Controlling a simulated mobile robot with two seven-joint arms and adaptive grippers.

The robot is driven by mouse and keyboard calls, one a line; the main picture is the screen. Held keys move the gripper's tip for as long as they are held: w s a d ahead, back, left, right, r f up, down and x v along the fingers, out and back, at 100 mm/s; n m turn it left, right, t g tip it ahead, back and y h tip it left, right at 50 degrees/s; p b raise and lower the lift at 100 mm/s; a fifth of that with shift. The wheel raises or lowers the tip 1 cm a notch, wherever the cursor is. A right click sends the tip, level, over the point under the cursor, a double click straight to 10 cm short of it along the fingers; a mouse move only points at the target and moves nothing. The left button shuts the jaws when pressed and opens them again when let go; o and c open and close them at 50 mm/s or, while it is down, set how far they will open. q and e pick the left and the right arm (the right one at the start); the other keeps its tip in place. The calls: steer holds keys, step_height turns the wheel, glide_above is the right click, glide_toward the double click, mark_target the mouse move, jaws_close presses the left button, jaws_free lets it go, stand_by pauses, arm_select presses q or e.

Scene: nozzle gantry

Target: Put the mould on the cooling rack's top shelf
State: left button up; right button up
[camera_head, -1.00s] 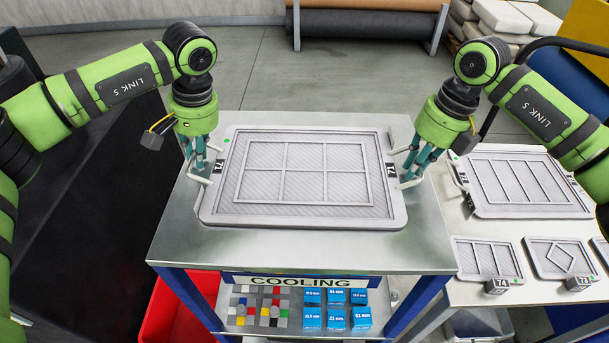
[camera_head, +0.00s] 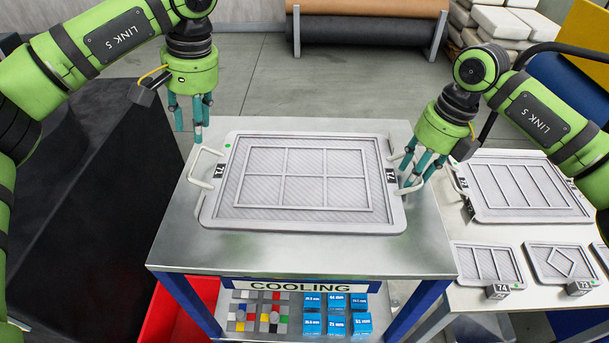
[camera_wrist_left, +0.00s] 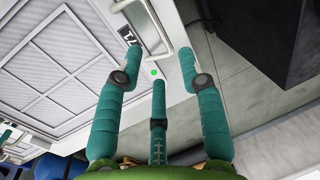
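The mould is a grey rectangular tray (camera_head: 213,206) with a six-pane raised grid and tags reading 71. It lies on the metal top shelf (camera_head: 300,250) of the cooling rack, apparently flat. Its left handle (camera_head: 200,166) is free. My left gripper (camera_head: 188,135) is open and empty, above and behind that handle. In the left wrist view the spread teal fingers (camera_wrist_left: 155,75) have the handle (camera_wrist_left: 150,25) beyond them. My right gripper (camera_head: 420,180) is low at the mould's right handle (camera_head: 408,188), fingers around or beside it; their grip is unclear.
A side table (camera_head: 475,236) at the right holds another large mould (camera_head: 528,210) and smaller ones. Below the rack's top are a COOLING sign (camera_head: 300,286) and blue boxes (camera_head: 336,313). A red bin (camera_head: 175,318) stands lower left. Shelf room is clear in front of the mould.

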steer(key=shift+r, duration=0.1)
arm_select(q)
steer(key=r, duration=0.2)
steer(key=shift+d+r, duration=0.2)
steer(key=shift+r, duration=0.1)
arm_select(e)
step_height(320, 180, up, 12)
steer(key=d, duration=0.2)
steer(key=shift+d+f, duration=0.15)
steer(key=shift+f, duration=0.05)
